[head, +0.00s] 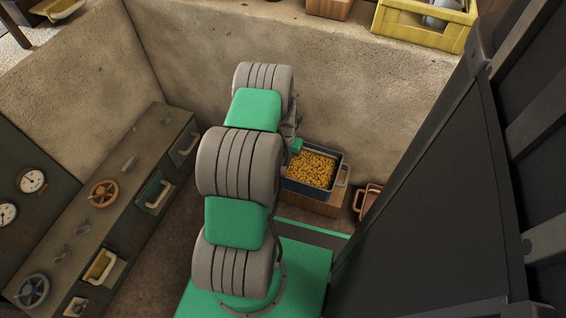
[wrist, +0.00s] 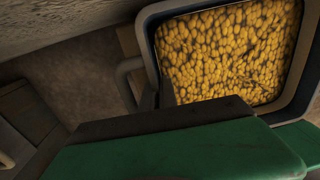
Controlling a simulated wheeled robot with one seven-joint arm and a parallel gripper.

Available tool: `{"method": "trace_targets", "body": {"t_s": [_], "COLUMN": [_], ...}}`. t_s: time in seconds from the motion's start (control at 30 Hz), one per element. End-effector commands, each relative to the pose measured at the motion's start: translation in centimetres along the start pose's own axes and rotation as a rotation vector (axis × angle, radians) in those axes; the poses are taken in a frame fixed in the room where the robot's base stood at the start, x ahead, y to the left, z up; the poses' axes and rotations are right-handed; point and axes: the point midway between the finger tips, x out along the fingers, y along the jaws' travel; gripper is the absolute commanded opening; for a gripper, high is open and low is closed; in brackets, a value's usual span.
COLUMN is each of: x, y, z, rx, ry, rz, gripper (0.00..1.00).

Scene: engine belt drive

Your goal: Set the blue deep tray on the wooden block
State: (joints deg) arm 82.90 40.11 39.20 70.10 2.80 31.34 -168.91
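The blue deep tray (head: 307,189) is filled with small yellow pieces and has a pale rim and a handle at its right end. It is over the wooden block (head: 318,206), whose front shows below it; I cannot tell whether they touch. In the wrist view the tray's rim (wrist: 151,48) and a looped handle (wrist: 124,82) are close up. My gripper (wrist: 157,95) is at the tray's handle side; its dark fingers show beside the handle. The green gripper body hides the near part. I cannot tell whether the fingers grip the handle. In the head view my arm hides most of the gripper.
A concrete wall (head: 360,105) rises close behind the tray. A reddish container (head: 368,198) stands just right of the block. A yellow crate (head: 425,28) sits on the ledge above. A bench with handwheels (head: 104,193) runs along the left.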

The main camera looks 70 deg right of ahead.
Motion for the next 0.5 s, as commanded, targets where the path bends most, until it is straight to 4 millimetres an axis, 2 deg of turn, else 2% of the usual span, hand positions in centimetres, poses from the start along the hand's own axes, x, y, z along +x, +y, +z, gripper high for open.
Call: {"method": "trace_targets", "body": {"t_s": [0.1,0.3,0.5], "x": [-0.44,-0.04,0.01], "y": [0.04,0.04,0.05], "z": [0.41,0.37,0.21], "rx": [0.000,0.000,-0.001], "ry": [-0.008,-0.008,-0.005], "rz": [0.001,0.001,0.001], "gripper": [0.00,0.00,0.17]}}
